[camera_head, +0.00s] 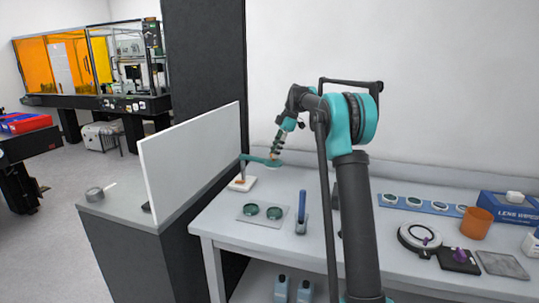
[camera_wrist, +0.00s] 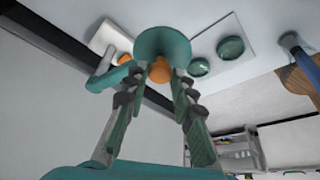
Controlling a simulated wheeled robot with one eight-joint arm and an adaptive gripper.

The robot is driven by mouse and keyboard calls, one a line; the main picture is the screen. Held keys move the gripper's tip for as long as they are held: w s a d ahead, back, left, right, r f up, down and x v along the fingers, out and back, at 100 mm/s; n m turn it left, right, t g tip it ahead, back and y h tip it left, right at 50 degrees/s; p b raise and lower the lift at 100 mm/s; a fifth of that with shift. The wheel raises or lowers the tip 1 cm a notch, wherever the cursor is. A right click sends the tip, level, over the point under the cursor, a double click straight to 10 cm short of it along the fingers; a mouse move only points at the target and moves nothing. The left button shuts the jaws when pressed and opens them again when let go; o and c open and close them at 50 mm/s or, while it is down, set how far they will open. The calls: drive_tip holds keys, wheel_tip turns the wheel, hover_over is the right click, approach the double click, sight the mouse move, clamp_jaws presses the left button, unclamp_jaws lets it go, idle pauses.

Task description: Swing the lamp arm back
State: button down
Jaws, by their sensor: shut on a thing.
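The lamp arm (camera_head: 256,160) is a teal bar on a thin post above a small white base (camera_head: 243,184) on the bench. In the wrist view, the teal arm (camera_wrist: 110,78) curves to a round teal head (camera_wrist: 163,42) with an orange knob below it. My gripper (camera_head: 275,160) reaches the right end of the lamp arm from above. In the wrist view, its two fingers (camera_wrist: 163,72) close around the orange knob at the head. The exact finger contact is partly hidden.
A plate with two dark green discs (camera_head: 263,212) lies in front of the lamp. A blue-handled tool (camera_head: 301,212) stands to its right. A white upright panel (camera_head: 190,160) is close on the left. The right bench holds lenses, an orange cup (camera_head: 476,223) and a wipes box (camera_head: 510,207).

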drive_tip(key=shift+w+d+n+g, duration=0.2)
drive_tip(key=shift+w+d+n, duration=0.15)
drive_tip(key=shift+w+n, duration=0.35)
drive_tip(key=shift+w+d+n+g, duration=0.2)
drive_tip(key=shift+w+d+n, duration=0.25)
drive_tip(key=shift+w, duration=0.45)
drive_tip(key=shift+a, duration=0.1)
drive_tip(key=c, duration=1.3)
unclamp_jaws()
drive_tip(key=shift+o, duration=0.2)
drive_tip(key=v, duration=0.7)
drive_tip(key=shift+r, duration=0.25)
